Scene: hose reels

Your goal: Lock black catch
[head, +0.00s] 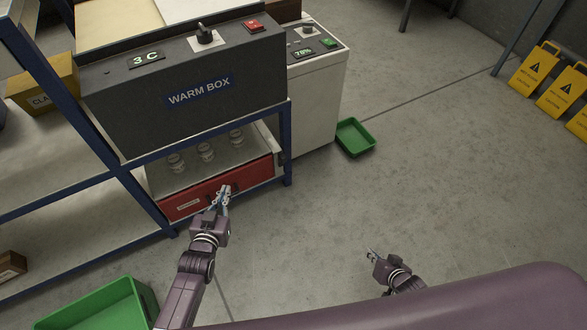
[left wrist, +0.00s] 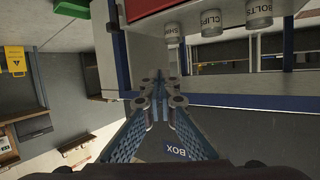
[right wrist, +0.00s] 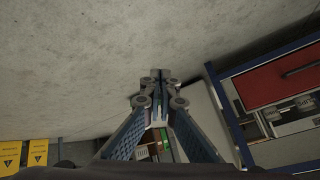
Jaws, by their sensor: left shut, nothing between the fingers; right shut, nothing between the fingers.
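A small dark piece, likely the black catch (head: 280,158), is at the right end of the red drawer front (head: 190,203) under the warm box. A dark piece (left wrist: 113,17) also shows beside the red front in the left wrist view; whether it is locked is too small to tell. My left gripper (head: 225,189) is shut and empty, in front of the drawer handle in the head view; I cannot tell if it touches. My right gripper (head: 371,252) is shut and empty over open floor. The red front (right wrist: 280,82) also shows in the right wrist view.
Several labelled jars (head: 205,152) stand behind the red front. A blue shelf post (head: 287,145) is just right of it. A white cabinet (head: 318,105) and green tray (head: 355,137) are further right. A green bin (head: 105,305) is at lower left.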

